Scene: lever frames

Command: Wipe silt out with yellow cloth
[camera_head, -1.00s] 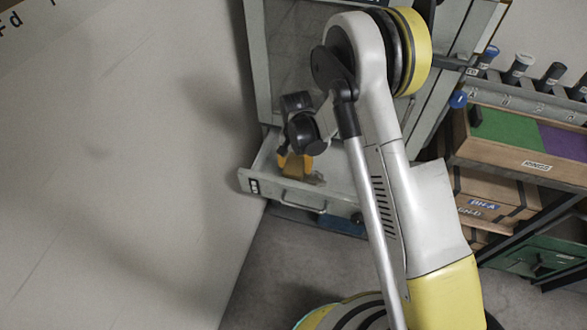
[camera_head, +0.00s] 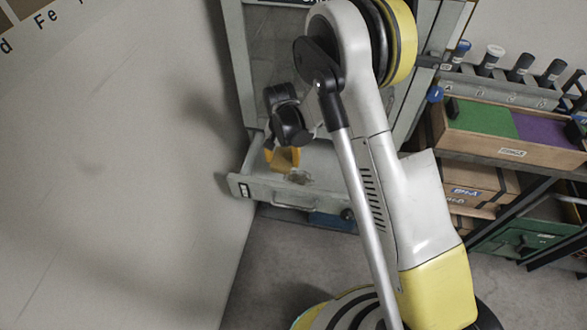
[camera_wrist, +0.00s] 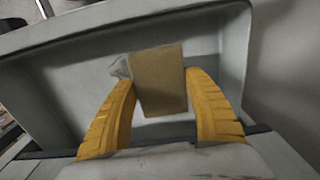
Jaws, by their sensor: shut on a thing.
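The yellow cloth (camera_wrist: 160,82) is a flat, dull yellow-tan piece between my finger tips in the wrist view. My gripper (camera_wrist: 160,98) has two ribbed orange-yellow fingers and is shut on the cloth. In the head view my gripper (camera_head: 283,158) is over the left part of the open pale grey drawer (camera_head: 255,183). I cannot tell whether the cloth touches the drawer floor. A small brownish-grey patch that looks like silt (camera_head: 299,177) lies on the drawer floor, just right of my gripper. In the wrist view a pale scrap, unclear what, shows left of the cloth.
The drawer walls (camera_wrist: 240,50) stand close around my gripper. The grey cabinet (camera_head: 240,80) rises behind the drawer. At the right is a shelf with a wooden box (camera_head: 500,150) with green and purple compartments, and several capped tubes (camera_head: 490,60). A large pale surface fills the left.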

